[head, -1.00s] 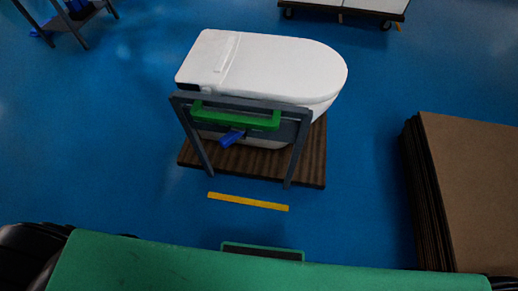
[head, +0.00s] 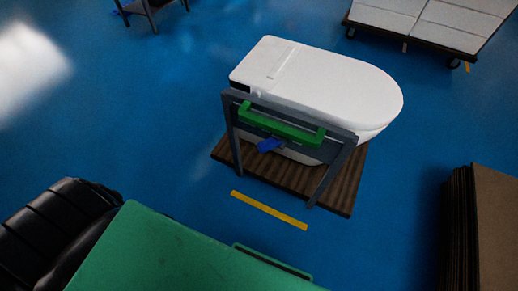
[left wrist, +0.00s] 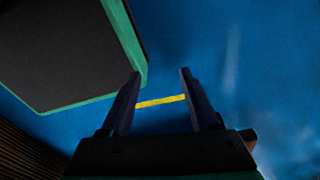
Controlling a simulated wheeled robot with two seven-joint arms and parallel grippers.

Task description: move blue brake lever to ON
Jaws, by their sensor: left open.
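The blue brake lever (head: 270,145) sits low on the grey frame (head: 233,140), just under the green handle (head: 280,126), in the head view. The frame stands at the near side of a wooden board (head: 345,185) that carries a white toilet (head: 320,85). My left gripper (left wrist: 158,82) shows in the left wrist view with its two dark fingers apart and nothing between them. It points at the blue floor, away from the lever, which is not in that view. My right gripper is not in view.
A yellow floor strip (head: 268,210) lies in front of the frame and shows between my fingers in the left wrist view (left wrist: 160,102). Stacked brown sheets (head: 490,230) stand at the right. A wheeled cart (head: 425,25) is at the back right. Blue floor left of the toilet is clear.

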